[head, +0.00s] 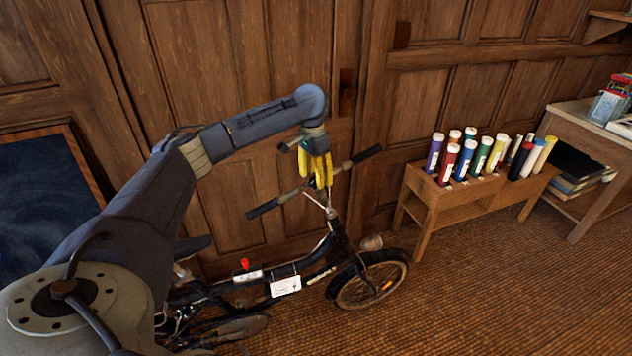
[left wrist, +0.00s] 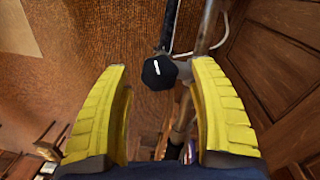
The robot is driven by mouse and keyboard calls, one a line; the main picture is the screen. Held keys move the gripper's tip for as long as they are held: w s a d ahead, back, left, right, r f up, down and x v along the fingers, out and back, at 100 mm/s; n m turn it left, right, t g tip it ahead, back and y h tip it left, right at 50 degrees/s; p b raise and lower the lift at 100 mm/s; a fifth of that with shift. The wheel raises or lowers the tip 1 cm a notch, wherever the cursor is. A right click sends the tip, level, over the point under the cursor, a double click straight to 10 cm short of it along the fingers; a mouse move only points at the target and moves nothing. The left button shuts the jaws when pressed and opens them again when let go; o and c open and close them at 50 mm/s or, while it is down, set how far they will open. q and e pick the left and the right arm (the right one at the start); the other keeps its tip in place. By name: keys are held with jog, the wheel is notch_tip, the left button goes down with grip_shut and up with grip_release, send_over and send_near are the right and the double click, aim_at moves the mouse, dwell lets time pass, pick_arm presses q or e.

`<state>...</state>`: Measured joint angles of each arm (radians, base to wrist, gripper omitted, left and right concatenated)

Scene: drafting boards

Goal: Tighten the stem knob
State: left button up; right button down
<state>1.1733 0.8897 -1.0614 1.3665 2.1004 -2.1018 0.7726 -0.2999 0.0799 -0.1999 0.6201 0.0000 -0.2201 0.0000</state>
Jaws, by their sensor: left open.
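A small folding bicycle (head: 332,262) stands by the panelled wall in the head view, with its handlebar near my left gripper (head: 318,172). The left gripper's yellow fingers point down at the middle of the handlebar and stem. In the left wrist view, the stem knob (left wrist: 159,71) is a black, many-sided knob with a white line running nearly along the picture's vertical. It lies between the open fingertips, nearer the right-hand finger, with a visible gap on each side. In the head view I cannot make out the knob by the fingers. My right gripper is not in view.
Dark handlebar grips (head: 263,208) lie close to the gripper. A red part (head: 244,264) stands up on the bicycle's frame. A wooden rack (head: 431,200) of coloured tubes and a side table (head: 590,135) stand at the right. The woven floor between is clear.

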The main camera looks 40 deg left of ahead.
pick_arm(q)
jog(key=shift+d+f, duration=0.1)
jog(key=shift+f, duration=0.8)
jog(key=shift+c, duration=0.3)
jog(key=c, duration=1.2)
jog(key=shift+c, duration=0.2)
